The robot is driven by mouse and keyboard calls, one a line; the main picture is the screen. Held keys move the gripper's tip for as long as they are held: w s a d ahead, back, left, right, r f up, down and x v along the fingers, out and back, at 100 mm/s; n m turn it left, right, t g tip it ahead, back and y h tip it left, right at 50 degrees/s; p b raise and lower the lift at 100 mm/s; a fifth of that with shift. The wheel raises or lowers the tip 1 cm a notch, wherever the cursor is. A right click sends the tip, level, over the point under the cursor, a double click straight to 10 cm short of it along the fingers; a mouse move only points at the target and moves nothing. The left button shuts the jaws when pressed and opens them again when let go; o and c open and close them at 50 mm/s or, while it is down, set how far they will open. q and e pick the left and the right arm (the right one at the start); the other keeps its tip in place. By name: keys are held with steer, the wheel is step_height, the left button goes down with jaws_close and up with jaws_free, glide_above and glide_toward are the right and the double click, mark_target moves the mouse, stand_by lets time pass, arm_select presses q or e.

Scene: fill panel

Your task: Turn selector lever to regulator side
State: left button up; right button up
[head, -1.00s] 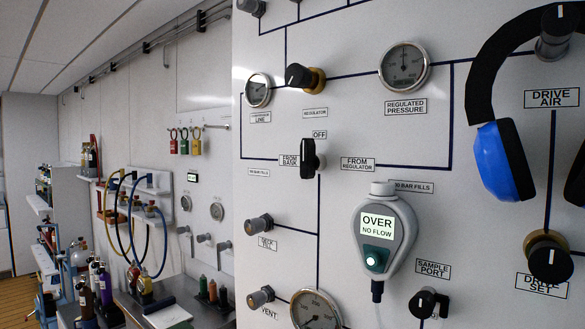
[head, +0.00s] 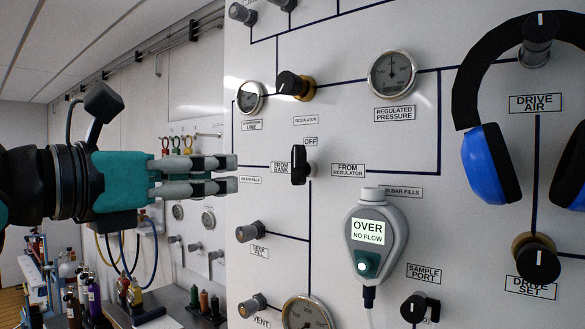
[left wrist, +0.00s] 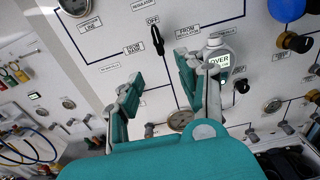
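The selector lever (head: 301,165) is a black handle on the white panel, upright below the OFF label (head: 310,142). The FROM BANK label (head: 281,166) is at its left and the FROM REGULATOR label (head: 349,170) at its right. The lever also shows in the left wrist view (left wrist: 157,40), its upper end near OFF. My left gripper (head: 236,173) is left of the lever at about its height, apart from it. In the left wrist view its fingers (left wrist: 158,82) are spread with nothing between them. My right gripper is not in view.
A grey meter (head: 377,236) reading OVER, NO FLOW hangs right of and below the lever. The regulator knob (head: 296,85) and a gauge (head: 392,75) are above. Blue ear defenders (head: 490,165) hang at right. The panel around the lever is clear.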

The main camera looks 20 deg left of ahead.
mark_target(294, 167)
arm_select(q)
steer(key=p+x, duration=0.6)
steer(key=x, duration=1)
steer(key=shift+w+a+r, duration=0.15)
steer(key=shift+w, duration=0.05)
steer(key=shift+w+d+p, duration=0.2)
steer(key=shift+w+p, duration=0.1)
steer(key=shift+w, duration=0.25)
jaws_close()
